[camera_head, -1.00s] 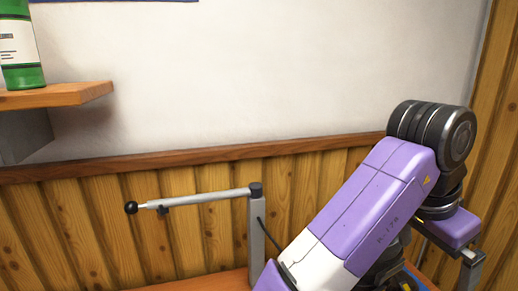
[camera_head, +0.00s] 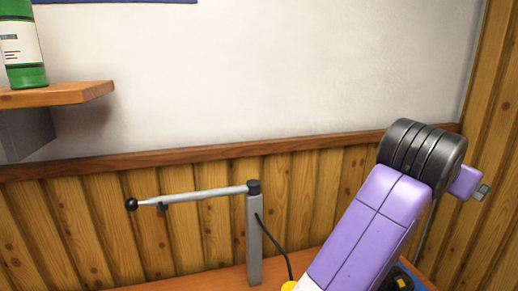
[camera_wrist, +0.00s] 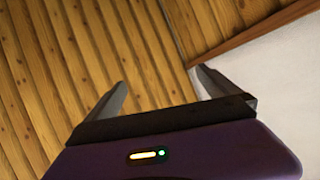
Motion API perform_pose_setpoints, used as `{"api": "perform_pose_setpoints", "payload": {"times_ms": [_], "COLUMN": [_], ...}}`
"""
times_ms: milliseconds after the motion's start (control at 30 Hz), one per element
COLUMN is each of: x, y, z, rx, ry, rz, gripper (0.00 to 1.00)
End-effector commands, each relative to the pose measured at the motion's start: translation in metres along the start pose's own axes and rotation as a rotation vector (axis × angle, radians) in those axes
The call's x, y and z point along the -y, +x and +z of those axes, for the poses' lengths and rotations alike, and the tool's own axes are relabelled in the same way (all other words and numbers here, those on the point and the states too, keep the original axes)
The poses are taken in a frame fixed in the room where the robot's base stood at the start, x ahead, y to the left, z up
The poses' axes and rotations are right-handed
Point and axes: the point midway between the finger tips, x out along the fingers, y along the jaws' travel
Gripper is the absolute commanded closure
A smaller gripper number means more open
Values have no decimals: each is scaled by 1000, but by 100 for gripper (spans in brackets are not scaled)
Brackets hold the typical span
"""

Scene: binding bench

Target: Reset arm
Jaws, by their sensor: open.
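My gripper (camera_wrist: 160,85) is open in the wrist view, with its two dark fingers spread apart and nothing between them. Beyond the fingers are the wood-plank wall and a patch of white wall. In the head view my purple arm rises from the lower right to a black ribbed joint.
A grey post with a lever arm (camera_head: 254,235) stands on the wooden bench (camera_head: 205,283), left of my arm. A green bottle (camera_head: 25,75) stands on the shelf (camera_head: 70,93) at upper left. A yellow item (camera_head: 289,286) and a blue item (camera_head: 405,279) are partly hidden.

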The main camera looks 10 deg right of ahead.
Motion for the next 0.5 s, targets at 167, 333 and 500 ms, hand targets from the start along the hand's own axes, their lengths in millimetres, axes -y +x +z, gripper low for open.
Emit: {"api": "perform_pose_setpoints", "payload": {"times_ms": [167, 333, 500], "x": [24, 52, 72], "y": [-8, -33, -62], "z": [-29, -32, -7], "rx": [-293, -543, -724], "ry": [-105, -218, -321], "rz": [-125, -275, -438], "gripper": [0, 0, 0]}}
